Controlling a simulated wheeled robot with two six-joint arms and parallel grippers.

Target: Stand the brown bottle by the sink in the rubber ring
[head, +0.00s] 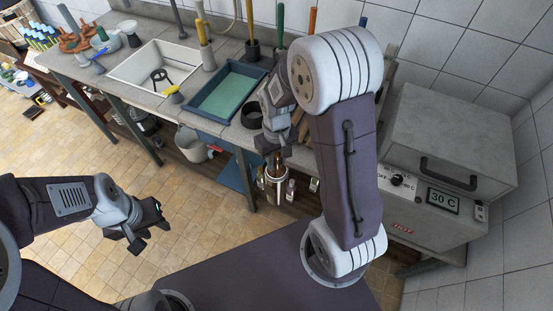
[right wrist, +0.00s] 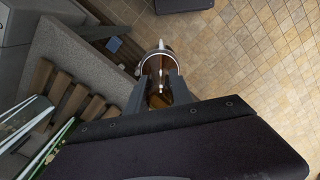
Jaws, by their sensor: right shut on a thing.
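The brown bottle (right wrist: 158,68) shows in the right wrist view as amber glass with a pale band, between the fingers of my right gripper (right wrist: 160,88). My right gripper is shut on it. The black rubber ring (head: 252,116) lies on the counter just left of my right gripper, partly hidden by the arm. My left gripper (head: 146,232) is open and empty above the floor. The white sink (head: 150,65) is further left.
A green-bottomed blue tray (head: 226,92) lies between the sink and the ring. Upright coloured handles stand along the wall. A grey heater box (head: 448,140) is at right. A metal bucket (head: 190,146) stands below the counter. The tiled floor (head: 180,190) in front is open.

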